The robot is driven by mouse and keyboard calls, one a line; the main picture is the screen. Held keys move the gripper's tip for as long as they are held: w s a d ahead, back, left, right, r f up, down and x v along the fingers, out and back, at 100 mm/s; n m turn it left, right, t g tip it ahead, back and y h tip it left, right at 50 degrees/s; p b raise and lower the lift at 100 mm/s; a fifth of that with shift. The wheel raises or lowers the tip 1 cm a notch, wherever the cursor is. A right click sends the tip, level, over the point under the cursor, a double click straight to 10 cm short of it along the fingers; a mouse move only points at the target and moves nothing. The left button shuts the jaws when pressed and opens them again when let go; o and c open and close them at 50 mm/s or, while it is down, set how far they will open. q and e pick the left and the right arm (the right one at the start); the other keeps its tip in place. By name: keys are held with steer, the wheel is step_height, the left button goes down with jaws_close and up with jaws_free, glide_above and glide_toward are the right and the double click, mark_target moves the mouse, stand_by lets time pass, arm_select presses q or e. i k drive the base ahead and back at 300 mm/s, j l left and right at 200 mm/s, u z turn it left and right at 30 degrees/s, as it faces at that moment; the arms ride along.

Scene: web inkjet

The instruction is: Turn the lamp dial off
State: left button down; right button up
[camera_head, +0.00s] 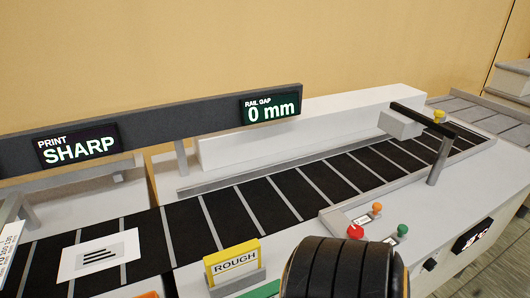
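No dial is clearly labelled as the lamp dial. A small black panel (472,236) with white and red marks sits on the machine's front side at the right; its marks are too small to read. A small dark fitting (430,264) is on the same side, left of it. A large black ribbed round thing (340,268) with a brass-coloured edge fills the bottom middle; I cannot tell what it is. Neither of my grippers can be made out.
A dark slatted conveyor (245,205) crosses the machine with a printed sheet (98,256) on it. Red (355,231) and green (402,230) buttons sit near its front edge. A yellow ROUGH sign (233,262) stands left. Displays read PRINT SHARP (77,147) and RAIL GAP 0 mm (270,108).

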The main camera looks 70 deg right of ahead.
mark_target(430, 265)
steer(key=k+l+z, duration=0.15)
steer(key=k+z, duration=0.3)
steer(key=k, duration=0.2)
steer(key=z, duration=2.25)
steer(key=j+z, duration=0.4)
steer(key=k+j+z, duration=0.15)
steer(key=j+z, duration=0.3)
steer(key=i+j, duration=0.1)
